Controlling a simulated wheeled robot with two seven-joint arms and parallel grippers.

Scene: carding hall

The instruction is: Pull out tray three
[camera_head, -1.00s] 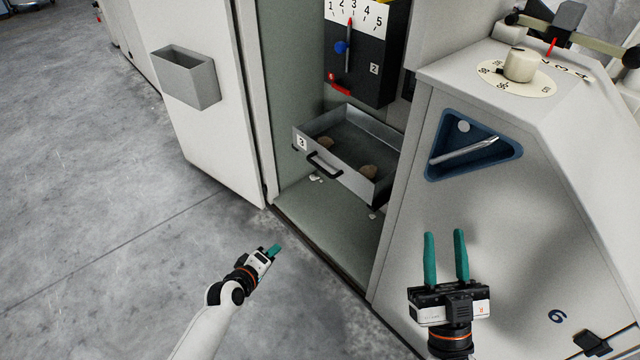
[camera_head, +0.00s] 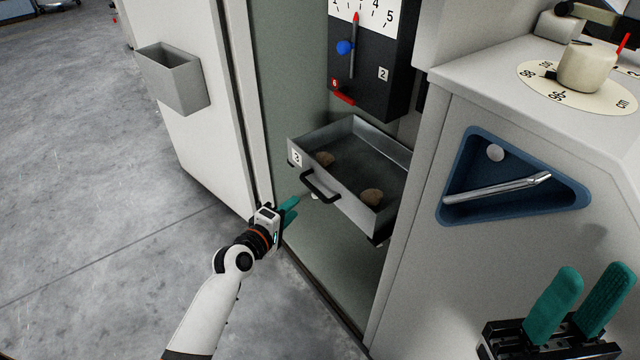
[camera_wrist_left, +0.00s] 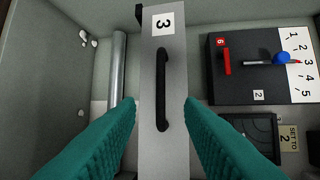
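Tray three (camera_head: 338,204) is a grey metal drawer with a number 3 label and a black bar handle (camera_head: 320,186) on its front. It stands inside the open cabinet, with brownish lumps lying in it. My left gripper (camera_head: 290,208) is just in front of and below the handle, apart from it. In the left wrist view the tray front (camera_wrist_left: 150,75) and handle (camera_wrist_left: 161,90) lie between the two spread teal fingers (camera_wrist_left: 160,130), which do not touch the handle. My right gripper (camera_head: 583,305) is at the lower right, fingers spread and empty, partly cut off.
The open cabinet door (camera_head: 185,120) with a grey bin (camera_head: 172,78) is left of the tray. A sloped panel with a blue triangular recess (camera_head: 515,185) and a dial (camera_head: 580,80) is at right. A black box (camera_head: 368,75) with a number scale hangs above the tray.

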